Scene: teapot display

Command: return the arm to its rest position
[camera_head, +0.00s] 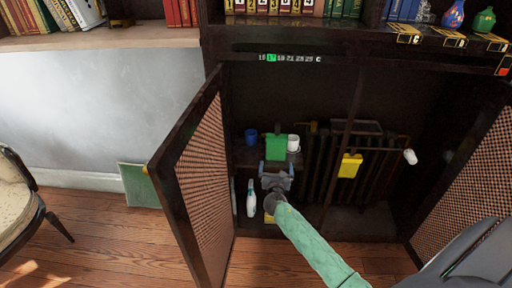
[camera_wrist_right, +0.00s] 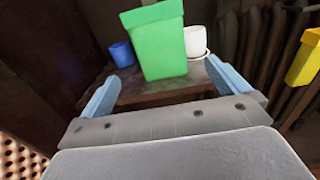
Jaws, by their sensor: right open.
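My right gripper (camera_head: 277,168) is inside the open cabinet, just in front of a small wooden shelf. Its two blue fingers (camera_wrist_right: 166,88) are spread apart with nothing between them in the right wrist view. A green box-like container (camera_head: 275,149) stands on the shelf beyond the fingertips. In the right wrist view the green container (camera_wrist_right: 158,42) appears upright, between and beyond the fingers. My left gripper does not show in either view.
A blue cup (camera_head: 251,136) and a white cup (camera_head: 293,143) stand beside the green container. The cabinet's left door (camera_head: 200,180) and right door (camera_head: 470,180) stand open. A dark radiator (camera_head: 328,165) with a yellow container (camera_head: 350,166) is to the right. A white bottle (camera_head: 250,199) stands below.

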